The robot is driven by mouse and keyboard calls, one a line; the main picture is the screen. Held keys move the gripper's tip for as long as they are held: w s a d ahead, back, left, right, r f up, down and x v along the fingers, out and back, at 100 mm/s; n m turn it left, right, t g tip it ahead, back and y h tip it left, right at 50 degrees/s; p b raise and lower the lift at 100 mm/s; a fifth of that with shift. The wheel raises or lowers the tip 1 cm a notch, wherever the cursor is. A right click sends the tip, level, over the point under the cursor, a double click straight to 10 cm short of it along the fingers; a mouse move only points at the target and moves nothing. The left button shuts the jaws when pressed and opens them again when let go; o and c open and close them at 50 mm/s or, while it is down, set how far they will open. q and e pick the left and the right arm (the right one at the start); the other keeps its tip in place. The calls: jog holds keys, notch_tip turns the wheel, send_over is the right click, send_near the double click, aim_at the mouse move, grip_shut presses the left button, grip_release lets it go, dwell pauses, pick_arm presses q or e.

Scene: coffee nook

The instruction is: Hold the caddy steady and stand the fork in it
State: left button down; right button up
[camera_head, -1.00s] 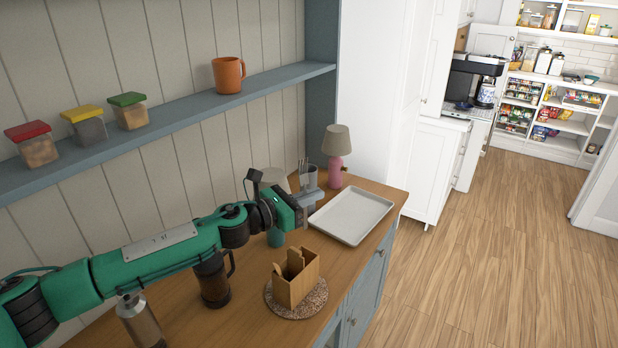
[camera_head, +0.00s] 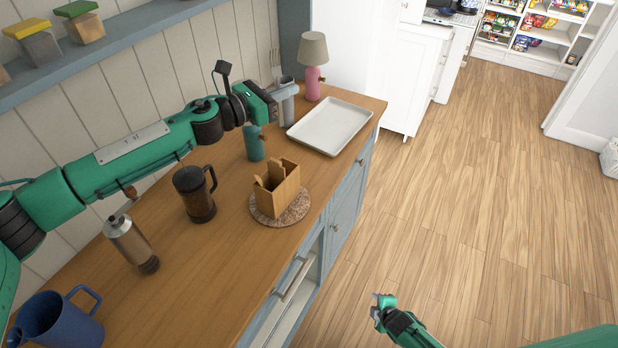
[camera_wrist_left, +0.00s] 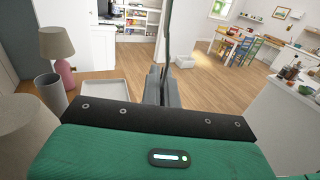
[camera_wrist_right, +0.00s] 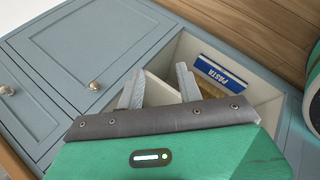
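The caddy is a wooden box (camera_head: 283,194) with wooden utensils in it, on a round speckled mat (camera_head: 283,218) on the counter. The fork (camera_head: 275,64) stands upright, tines up, at my left gripper (camera_head: 289,91), near the back of the counter. In the left wrist view the thin, dark fork (camera_wrist_left: 167,35) rises between the closed fingers (camera_wrist_left: 163,86). A grey cup (camera_wrist_left: 48,90) stands beside that gripper, and looks empty. My right gripper (camera_head: 383,303) is open and empty, low in front of the cabinet; its fingers (camera_wrist_right: 160,86) are apart over an open drawer.
A pale tray (camera_head: 331,127) and a pink lamp (camera_head: 312,84) stand beyond the caddy. A dark press pot (camera_head: 195,195), a metal grinder (camera_head: 130,243) and a blue mug (camera_head: 60,322) stand nearer. The open drawer (camera_head: 298,289) holds a pasta packet (camera_wrist_right: 222,74).

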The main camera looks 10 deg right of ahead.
aim_at(270, 160)
jog(key=w+a+r+n+t+y, duration=0.25)
jog(key=w+r+n, duration=0.55)
jog(key=w+r, duration=0.45)
jog(key=w+a+r+n+t+y, duration=0.3)
jog(key=w+r+n, duration=0.55)
jog(key=r, duration=0.65)
jog(key=s+a+r+n+g+y, duration=0.1)
jog(key=s+a+r+n+y, duration=0.15)
jog(key=a+r+n, duration=0.65)
jog(key=s+a+r+n+g+y, duration=0.15)
jog(key=a+r+n+y, duration=0.35)
jog(key=r, duration=0.6)
jog(key=shift+m+t+h, duration=0.3)
jog(key=shift+m, duration=0.05)
jog(key=x, duration=1.2)
jog(key=shift+s+a, duration=0.3)
jog(key=shift+a, duration=0.2)
jog(key=shift+c, duration=0.3)
grip_shut()
